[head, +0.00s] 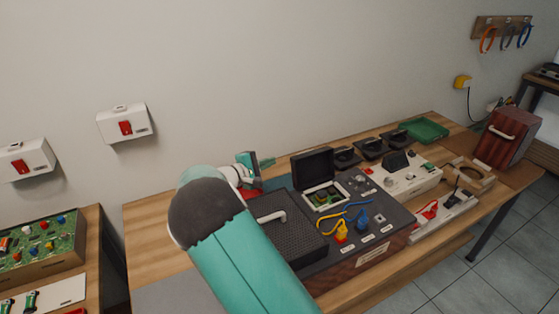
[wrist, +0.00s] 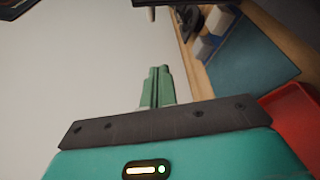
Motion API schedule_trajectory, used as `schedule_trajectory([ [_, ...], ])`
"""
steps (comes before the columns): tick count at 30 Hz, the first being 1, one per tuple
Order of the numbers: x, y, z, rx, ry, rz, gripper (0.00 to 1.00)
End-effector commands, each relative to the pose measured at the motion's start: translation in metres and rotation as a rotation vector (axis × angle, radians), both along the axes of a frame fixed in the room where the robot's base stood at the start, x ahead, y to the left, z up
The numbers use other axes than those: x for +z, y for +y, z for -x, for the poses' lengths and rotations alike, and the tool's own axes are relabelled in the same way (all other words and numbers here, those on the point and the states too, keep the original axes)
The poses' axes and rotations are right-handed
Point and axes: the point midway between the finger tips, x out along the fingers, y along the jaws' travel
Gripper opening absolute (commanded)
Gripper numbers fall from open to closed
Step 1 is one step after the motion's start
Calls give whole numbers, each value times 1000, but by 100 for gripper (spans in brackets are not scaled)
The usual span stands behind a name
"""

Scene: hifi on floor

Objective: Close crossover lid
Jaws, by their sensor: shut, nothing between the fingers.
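The crossover lid (head: 312,168) is a dark panel standing open at the back of a small white-rimmed compartment (head: 323,195) in the head view. Green circuit parts show inside the compartment, which is set into a dark hi-fi unit (head: 385,240). My gripper (head: 266,163) is left of the lid, apart from it, and partly hidden behind my arm. In the wrist view its green fingers (wrist: 158,86) are together with nothing between them. I cannot clearly identify the lid in the wrist view.
A perforated dark panel with a light handle (head: 272,215) lies left of the compartment. Black round parts (head: 368,147) and a green tray (head: 424,130) stand behind right. A blue mat (wrist: 245,62) and red tray (wrist: 295,120) show in the wrist view.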

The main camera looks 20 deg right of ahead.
Motion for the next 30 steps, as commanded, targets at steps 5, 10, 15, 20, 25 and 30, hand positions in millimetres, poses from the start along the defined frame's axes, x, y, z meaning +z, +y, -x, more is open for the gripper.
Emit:
schedule_trajectory([
  [5,-5,-29,-15,-1,0,0,0],
  [10,-9,-55,-29,-1,0,0,0],
  [15,-11,-78,-39,-2,-1,0,0],
  [20,-1,-80,-19,-2,0,-2,0],
  [25,5,-82,-7,-2,0,-2,0],
  [30,6,-82,-4,-1,0,-1,0],
])
